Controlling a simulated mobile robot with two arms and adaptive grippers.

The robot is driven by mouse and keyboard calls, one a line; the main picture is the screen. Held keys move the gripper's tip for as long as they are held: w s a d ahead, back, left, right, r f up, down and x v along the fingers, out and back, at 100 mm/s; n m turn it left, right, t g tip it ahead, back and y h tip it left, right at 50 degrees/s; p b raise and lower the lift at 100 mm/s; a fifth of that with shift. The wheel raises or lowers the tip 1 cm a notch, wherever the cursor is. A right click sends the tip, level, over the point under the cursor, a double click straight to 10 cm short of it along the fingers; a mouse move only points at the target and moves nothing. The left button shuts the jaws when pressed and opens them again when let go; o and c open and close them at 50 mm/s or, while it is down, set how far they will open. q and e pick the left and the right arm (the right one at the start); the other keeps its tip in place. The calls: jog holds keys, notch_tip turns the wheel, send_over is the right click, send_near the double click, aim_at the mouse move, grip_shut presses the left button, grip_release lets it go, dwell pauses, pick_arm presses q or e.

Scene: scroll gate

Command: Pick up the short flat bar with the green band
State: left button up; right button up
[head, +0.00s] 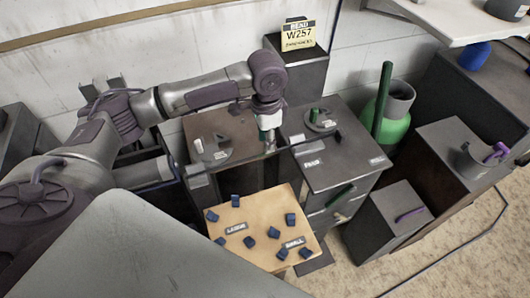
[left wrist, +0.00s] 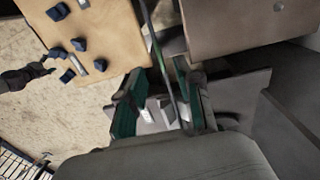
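My left gripper (head: 268,138) points down between the brown-topped cabinet and the grey drawer cabinet. In the left wrist view its two green-padded fingers (left wrist: 158,105) stand apart. Small pale shapes show between and beyond them; I cannot tell whether one is a bar, and nothing is clearly gripped. A short upright green piece (head: 315,115) stands on a round holder on the grey cabinet. Pale pieces (head: 199,146) sit on a round holder on the brown top. I cannot make out which piece is the flat bar with the green band. A dark jointed shape (left wrist: 28,76) seems to be my right gripper.
A tan board (head: 262,205) with several dark blue blocks and two labels lies in front. The grey cabinet (head: 345,160) has drawers. A green vessel (head: 392,128) with a tall dark green bar (head: 382,100) stands at the right.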

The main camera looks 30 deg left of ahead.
pick_arm(q)
jog(key=f, duration=0.3)
jog(key=shift+s+a+f, duration=0.2)
jog(key=shift+f, duration=0.15)
jog(key=shift+w+f, duration=0.1)
jog(key=shift+f, duration=0.2)
grip_shut()
jog(key=shift+r, duration=0.1)
